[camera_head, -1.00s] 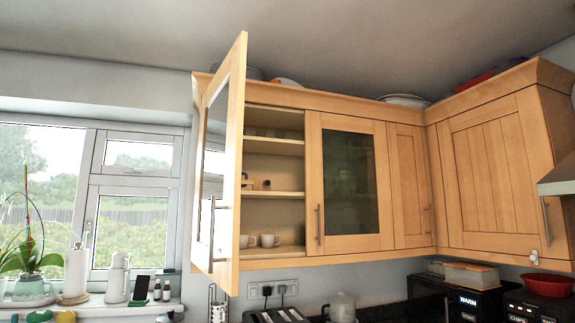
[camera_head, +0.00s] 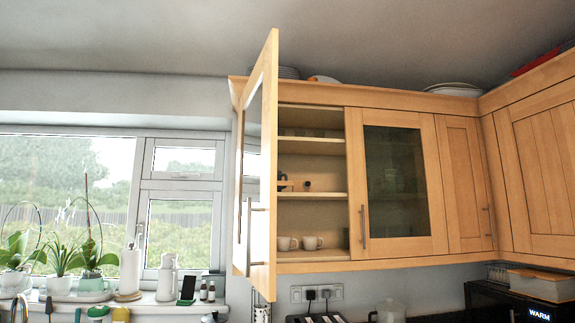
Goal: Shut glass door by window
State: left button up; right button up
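The glass door by the window (camera_head: 269,170) is a light wood-framed cabinet door with a glass pane. It stands wide open, swung out toward me on its left-side hinges, and I see it nearly edge-on. Its bar handle (camera_head: 249,220) shows on the door's left-facing side. The open cabinet (camera_head: 312,195) shows shelves, with two white cups on the bottom one. The window (camera_head: 178,205) is to the left of the door. Neither of my grippers is in view.
A second glass door (camera_head: 398,185) to the right is shut, with wooden doors beyond it. Potted plants (camera_head: 88,255), a paper roll (camera_head: 130,270) and a white jug stand on the sill. Below are a kettle (camera_head: 388,311), wall sockets and a black appliance (camera_head: 500,303).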

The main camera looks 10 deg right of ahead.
aim_at(255, 232)
jog(key=u, duration=2.25)
jog(key=i, duration=2.15)
jog(key=z, duration=3.05)
